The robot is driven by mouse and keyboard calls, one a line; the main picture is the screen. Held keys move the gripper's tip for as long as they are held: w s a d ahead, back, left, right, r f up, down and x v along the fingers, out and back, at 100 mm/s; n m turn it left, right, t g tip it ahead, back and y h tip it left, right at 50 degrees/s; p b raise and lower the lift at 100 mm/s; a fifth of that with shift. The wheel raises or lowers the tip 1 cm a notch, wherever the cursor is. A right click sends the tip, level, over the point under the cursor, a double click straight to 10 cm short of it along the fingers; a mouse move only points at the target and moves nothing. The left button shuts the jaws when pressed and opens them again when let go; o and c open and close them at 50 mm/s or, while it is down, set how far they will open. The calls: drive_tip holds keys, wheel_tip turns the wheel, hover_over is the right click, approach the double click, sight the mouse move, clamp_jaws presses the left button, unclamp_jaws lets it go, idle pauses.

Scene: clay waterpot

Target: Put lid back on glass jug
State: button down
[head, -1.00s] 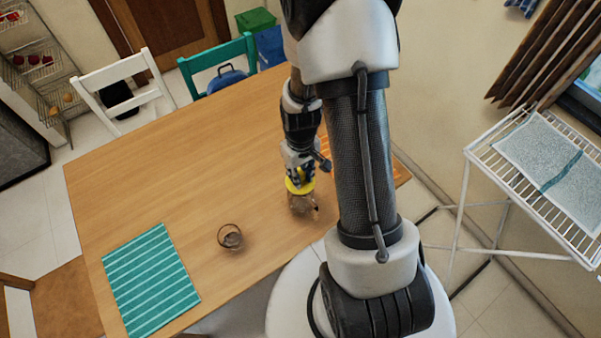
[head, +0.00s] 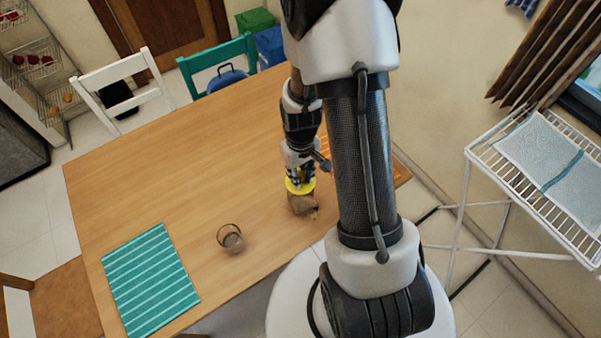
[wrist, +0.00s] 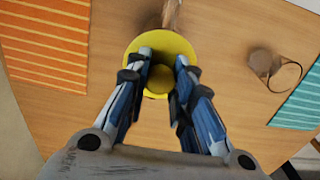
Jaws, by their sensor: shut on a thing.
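The yellow lid (head: 300,187) is in my gripper (head: 300,178), right over the glass jug (head: 302,205). The jug is see-through and brownish and stands near the table's front right edge. In the wrist view the lid (wrist: 158,62) is a round yellow disc with a raised centre, and the fingers of my gripper (wrist: 160,75) are shut on that centre. Part of the jug (wrist: 172,14) shows past the lid's upper edge; the lid hides the rest. I cannot tell whether the lid touches the jug's rim.
A small glass (head: 230,238) with dark contents stands on the wooden table (head: 180,170), left of the jug. A teal striped mat (head: 150,280) lies at the front left. An orange striped mat (wrist: 45,40) shows in the wrist view. The middle of the table is clear.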

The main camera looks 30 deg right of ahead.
idle(0.4)
drive_tip(key=c, duration=1.3)
unclamp_jaws()
drive_tip(key=shift+o, duration=0.3)
drive_tip(key=o, duration=0.4)
drive_tip(key=shift+r, duration=0.1)
drive_tip(key=shift+r+p, duration=2.55)
drive_tip(key=shift+r, duration=0.85)
clamp_jaws()
